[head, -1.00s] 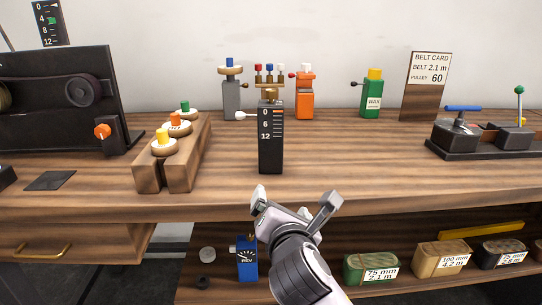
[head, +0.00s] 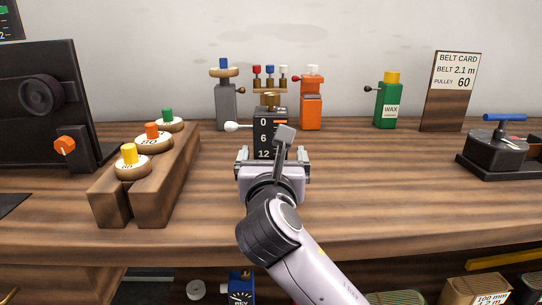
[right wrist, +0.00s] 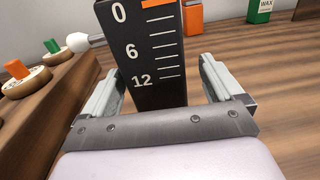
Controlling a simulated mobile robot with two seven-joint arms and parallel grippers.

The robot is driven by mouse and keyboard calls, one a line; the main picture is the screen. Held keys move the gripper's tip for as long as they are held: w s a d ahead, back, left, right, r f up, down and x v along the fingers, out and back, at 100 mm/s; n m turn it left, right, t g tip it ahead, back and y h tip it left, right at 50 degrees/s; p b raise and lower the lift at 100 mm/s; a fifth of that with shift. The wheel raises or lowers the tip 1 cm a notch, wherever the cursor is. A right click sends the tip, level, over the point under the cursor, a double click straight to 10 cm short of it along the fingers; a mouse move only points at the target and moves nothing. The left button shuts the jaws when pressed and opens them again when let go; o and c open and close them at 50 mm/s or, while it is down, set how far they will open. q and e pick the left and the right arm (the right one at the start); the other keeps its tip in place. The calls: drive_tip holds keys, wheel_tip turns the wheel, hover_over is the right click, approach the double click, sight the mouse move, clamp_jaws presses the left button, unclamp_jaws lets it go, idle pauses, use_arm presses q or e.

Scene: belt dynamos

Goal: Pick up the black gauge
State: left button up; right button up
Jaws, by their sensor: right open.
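The black gauge (head: 263,135) stands upright on the wooden bench, with a 0, 6, 12 scale on its front and a white knob on its left side. It also shows large in the right wrist view (right wrist: 148,50). My right gripper (head: 272,162) is open right in front of the gauge. In the right wrist view its two fingers (right wrist: 160,85) lie to the left and right of the gauge's lower part, with gaps on both sides. My arm hides the gauge's base in the head view. My left gripper is not in view.
A wooden rack (head: 150,185) with colored-knob discs stands to the left. Behind the gauge are a grey post (head: 226,105) and an orange block (head: 311,110). A green wax box (head: 387,105) and a belt card (head: 450,95) stand right. The bench right of the gauge is clear.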

sight(271, 151)
drive_tip(key=w, duration=0.3)
drive_tip(key=shift+w+a+f+b, duration=0.1)
drive_tip(key=shift+w+b, duration=0.1)
drive_tip(key=shift+b, duration=0.1)
drive_tip(key=shift+w, duration=0.5)
drive_tip(key=c, duration=1.5)
drive_tip(key=shift+r, duration=0.2)
wheel_tip(271, 151, up, 20)
drive_tip(key=p, duration=0.4)
drive_tip(key=shift+p, duration=0.3)
drive_tip(key=shift+f, duration=0.1)
